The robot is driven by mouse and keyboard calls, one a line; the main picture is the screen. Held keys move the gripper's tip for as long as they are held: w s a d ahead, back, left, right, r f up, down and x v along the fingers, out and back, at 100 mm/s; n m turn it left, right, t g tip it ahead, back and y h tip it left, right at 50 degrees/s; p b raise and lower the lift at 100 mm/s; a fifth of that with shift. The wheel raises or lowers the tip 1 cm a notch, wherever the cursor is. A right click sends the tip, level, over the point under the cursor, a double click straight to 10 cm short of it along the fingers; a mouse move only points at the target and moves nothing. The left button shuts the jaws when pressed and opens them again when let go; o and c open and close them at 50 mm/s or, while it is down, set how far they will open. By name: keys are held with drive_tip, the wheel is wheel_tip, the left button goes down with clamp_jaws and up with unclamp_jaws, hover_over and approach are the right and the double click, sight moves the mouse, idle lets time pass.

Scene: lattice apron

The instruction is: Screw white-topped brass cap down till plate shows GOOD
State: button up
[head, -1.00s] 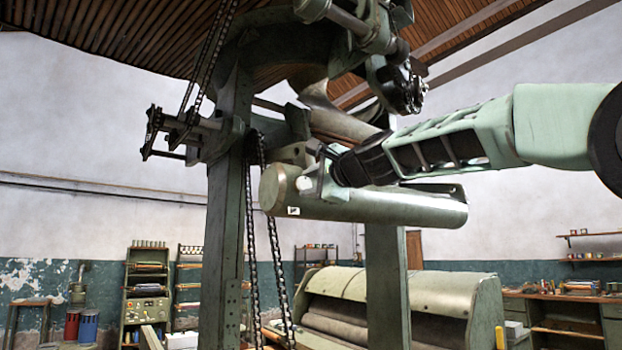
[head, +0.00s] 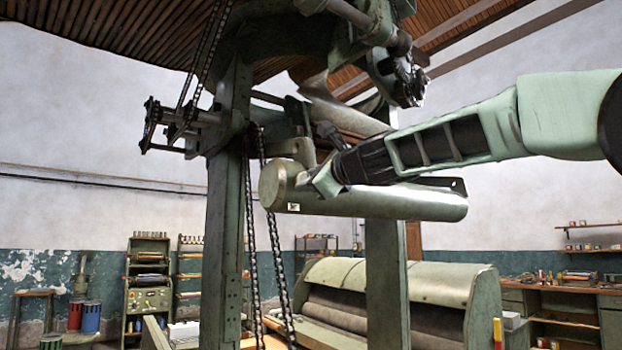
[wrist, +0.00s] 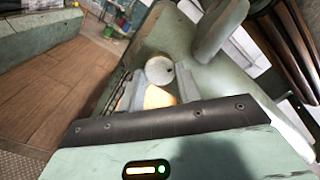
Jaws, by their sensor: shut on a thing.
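The white-topped brass cap (wrist: 160,68) is between the two fingers of my gripper (wrist: 157,84) in the wrist view. Its round white top has a small dark spot, and brass shows beside it. My gripper is shut on it. In the head view my gripper (head: 314,181) is at the upper side of a long green cylinder (head: 390,203), close to its left end. The cap is hidden there by the gripper. A small white plate (head: 293,207) with dark marks is on the cylinder below the gripper; its marks are too small to read.
A green upright post (head: 228,215) and hanging chains (head: 255,240) stand left of the cylinder. A toothed mechanism (head: 405,82) hangs above my arm. A large roller machine (head: 400,285) is below and behind. Open air surrounds the cylinder's right end.

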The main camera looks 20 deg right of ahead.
drive_tip(key=shift+f, duration=0.1)
drive_tip(key=o, duration=1)
drive_tip(key=b+v, duration=1)
drive_tip(key=v, duration=0.7)
drive_tip(key=shift+s+b, duration=0.15)
drive_tip(key=shift+b, duration=0.25)
